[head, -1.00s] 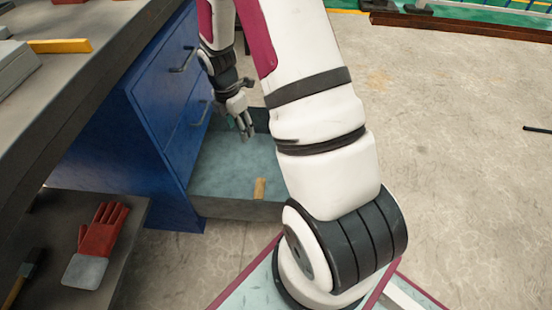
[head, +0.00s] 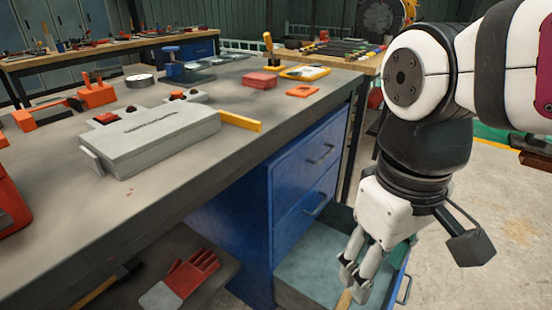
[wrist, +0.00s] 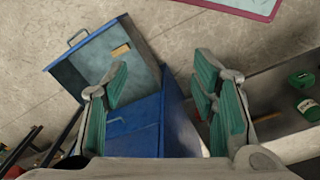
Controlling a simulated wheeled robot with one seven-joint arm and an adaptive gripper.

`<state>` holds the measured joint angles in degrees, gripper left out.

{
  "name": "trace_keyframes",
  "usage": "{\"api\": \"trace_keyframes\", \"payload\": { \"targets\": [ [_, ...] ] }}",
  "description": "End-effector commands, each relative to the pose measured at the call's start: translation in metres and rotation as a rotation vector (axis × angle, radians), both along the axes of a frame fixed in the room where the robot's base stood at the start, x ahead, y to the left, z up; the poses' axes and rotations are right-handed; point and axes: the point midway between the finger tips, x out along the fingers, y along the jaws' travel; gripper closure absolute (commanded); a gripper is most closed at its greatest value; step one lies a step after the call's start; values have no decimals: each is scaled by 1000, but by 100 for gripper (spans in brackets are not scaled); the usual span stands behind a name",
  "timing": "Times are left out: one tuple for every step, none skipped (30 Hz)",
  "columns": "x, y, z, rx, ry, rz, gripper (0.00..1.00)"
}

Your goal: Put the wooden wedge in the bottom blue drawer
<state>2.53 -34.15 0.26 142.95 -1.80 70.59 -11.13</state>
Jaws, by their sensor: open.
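The bottom blue drawer (head: 310,264) is pulled open below two shut drawer fronts; it also shows in the wrist view (wrist: 72,76). The wooden wedge (wrist: 121,50) lies on the drawer's floor near one side wall. In the head view only part of the wedge (head: 344,300) shows, just below my fingers. My gripper (head: 356,276) is open and empty, pointing down above the open drawer. In the wrist view its green-padded fingers (wrist: 160,82) are spread wide, and the wedge is beyond the left finger, apart from it.
The workbench (head: 200,190) holds a grey case (head: 150,140), a yellow strip (head: 240,121) and several tools. A red glove (head: 190,278) lies on the lower shelf. A green tape roll (wrist: 302,79) shows in the wrist view. Open floor (head: 510,230) lies right of the drawer.

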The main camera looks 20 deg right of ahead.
Motion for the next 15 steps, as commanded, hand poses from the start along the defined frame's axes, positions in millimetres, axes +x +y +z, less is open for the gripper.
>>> {"api": "trace_keyframes", "payload": {
  "targets": [
    [-14,4,2,9,-10,-43,47],
    [-22,7,2,14,-10,-70,47],
    [-30,9,2,20,-10,-103,47],
    [-36,10,2,25,-10,-122,47],
    [-41,12,2,28,-10,-140,47],
    [-46,13,2,31,-10,-160,47],
    [-49,14,2,33,-10,-172,47],
    [-52,14,2,35,-10,-181,47],
    [-54,15,1,37,-8,-190,47],
    [-55,15,1,37,-7,-195,47],
    [-56,15,1,37,-6,-198,47],
    [-56,15,1,38,-6,-199,47],
    [-56,15,1,38,-6,-200,47],
    [-56,15,1,38,-6,-199,47],
    [-55,15,1,38,-6,-199,47]
  ]
}}
